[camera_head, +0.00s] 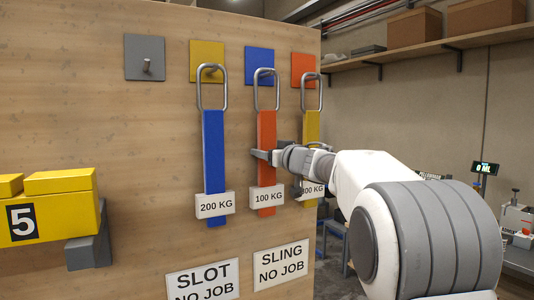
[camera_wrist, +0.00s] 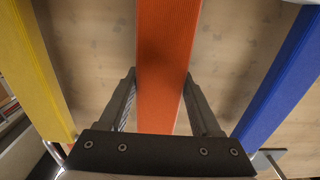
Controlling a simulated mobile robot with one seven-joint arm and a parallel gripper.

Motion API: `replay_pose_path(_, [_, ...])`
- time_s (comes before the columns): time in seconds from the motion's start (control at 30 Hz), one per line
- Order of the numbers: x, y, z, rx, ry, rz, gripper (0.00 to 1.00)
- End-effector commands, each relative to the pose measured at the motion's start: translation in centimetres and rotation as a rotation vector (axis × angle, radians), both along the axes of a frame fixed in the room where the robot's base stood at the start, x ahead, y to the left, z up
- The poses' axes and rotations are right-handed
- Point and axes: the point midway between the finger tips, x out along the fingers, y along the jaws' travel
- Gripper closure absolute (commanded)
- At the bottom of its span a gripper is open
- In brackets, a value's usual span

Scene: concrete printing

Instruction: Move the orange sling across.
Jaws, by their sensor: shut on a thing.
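The orange sling (camera_head: 266,130) hangs upright on the wooden board by a metal loop (camera_head: 267,90) at the hook on the blue plate (camera_head: 260,62). It carries a white tag (camera_head: 268,198) reading 100 KG. My gripper (camera_head: 263,155) is shut on the sling's strap, a little below mid-length. In the wrist view the orange strap (camera_wrist: 165,40) runs between the two fingers of my gripper (camera_wrist: 160,82), one on each side. The grey plate (camera_head: 145,58) at the far left has a bare hook.
A blue sling (camera_head: 213,145) hangs close on the left at the yellow plate (camera_head: 207,62). A yellow sling (camera_head: 311,130) hangs close on the right at the orange plate (camera_head: 303,68), partly hidden by my arm. A yellow block (camera_head: 50,215) marked 5 stands out at the lower left.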

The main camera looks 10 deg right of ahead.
Motion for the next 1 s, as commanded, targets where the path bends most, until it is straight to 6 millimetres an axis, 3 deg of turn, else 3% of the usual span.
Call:
replay_pose_path(0.6, [0.0, 0.0, 2.2, 0.0, -0.003, 0.001, 1.0])
replay_pose_path(1.0, [-0.1, 0.0, 2.3, 0.001, -0.003, 0.0, 1.0])
